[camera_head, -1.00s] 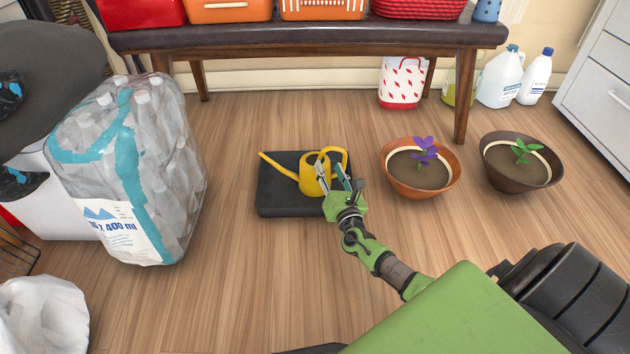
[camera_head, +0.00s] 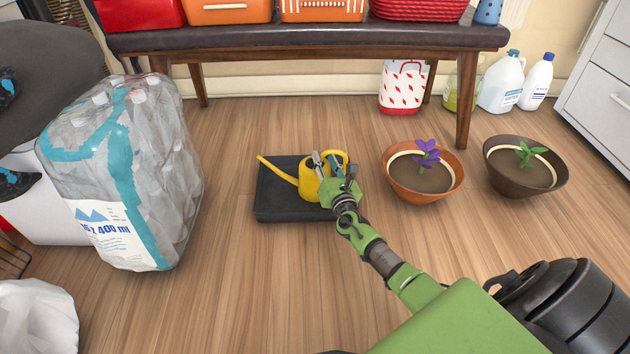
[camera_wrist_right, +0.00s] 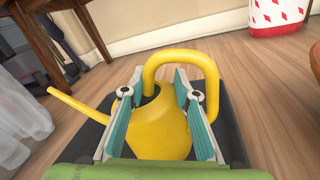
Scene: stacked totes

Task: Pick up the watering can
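The yellow watering can (camera_head: 310,184) stands upright on a black tray (camera_head: 276,207) on the floor, its spout pointing left. It also shows in the right wrist view (camera_wrist_right: 160,132), with its looped handle (camera_wrist_right: 182,56) at the top. My right gripper (camera_head: 332,164) is at the can's right side. In the wrist view its two fingers (camera_wrist_right: 158,92) are apart, one on either side of the can's upper body and handle. I cannot tell whether the fingers touch the can. My left gripper is not in view.
A potted purple plant (camera_head: 423,172) and a potted green plant (camera_head: 524,166) stand to the right. A wrapped pack of bottles (camera_head: 128,170) stands to the left. A bench (camera_head: 310,38) runs behind. The floor in front of the tray is clear.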

